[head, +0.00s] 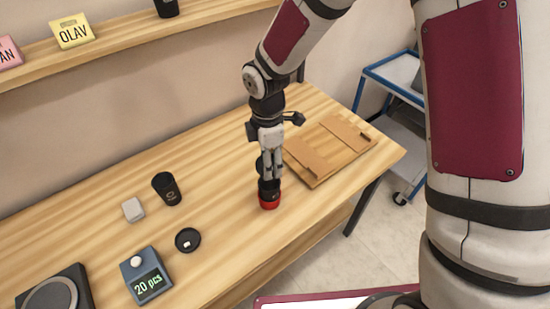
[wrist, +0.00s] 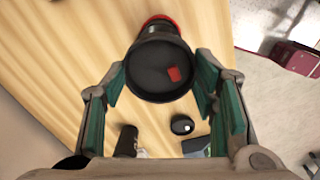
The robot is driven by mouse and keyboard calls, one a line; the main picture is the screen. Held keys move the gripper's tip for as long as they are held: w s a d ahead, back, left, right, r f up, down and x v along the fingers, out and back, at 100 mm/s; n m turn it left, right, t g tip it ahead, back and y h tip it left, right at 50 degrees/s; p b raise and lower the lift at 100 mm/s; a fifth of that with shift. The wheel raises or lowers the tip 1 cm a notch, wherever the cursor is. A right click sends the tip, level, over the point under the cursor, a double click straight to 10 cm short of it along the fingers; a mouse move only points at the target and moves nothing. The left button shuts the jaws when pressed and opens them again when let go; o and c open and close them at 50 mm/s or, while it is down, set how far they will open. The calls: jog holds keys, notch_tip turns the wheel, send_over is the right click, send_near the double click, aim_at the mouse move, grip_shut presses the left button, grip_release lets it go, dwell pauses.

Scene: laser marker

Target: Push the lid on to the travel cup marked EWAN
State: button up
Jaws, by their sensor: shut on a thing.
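My gripper (head: 269,177) points down and is shut on a round black lid (wrist: 160,70) with a small red tab. The lid lies between the two fingers in the wrist view. Below it is a dark travel cup with a red lower part (head: 269,203), standing on the table; red also shows past the lid in the wrist view. I cannot tell if the lid is fully seated. Another black cup (head: 167,189) stands upright to the left, and another black lid (head: 187,240) with a white tab lies on the table. No name is readable on either cup.
A wooden board (head: 325,152) lies right of the gripper. A grey block (head: 133,209), a display reading 20 pcs (head: 146,276) and a dark round-topped device (head: 55,294) are at left. The shelf above holds a yellow OLAV card (head: 72,31) and a pink card (head: 9,53) ending in AN.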

jog(key=shift+f+b, duration=1.1)
jog(key=shift+f, duration=1.5)
jog(key=shift+f, duration=0.15)
jog(key=o, duration=1.1)
jog(key=shift+o, duration=0.2)
jog(key=o, duration=0.4)
jog(key=shift+r+p, duration=1.7)
jog(key=shift+r, duration=1.85)
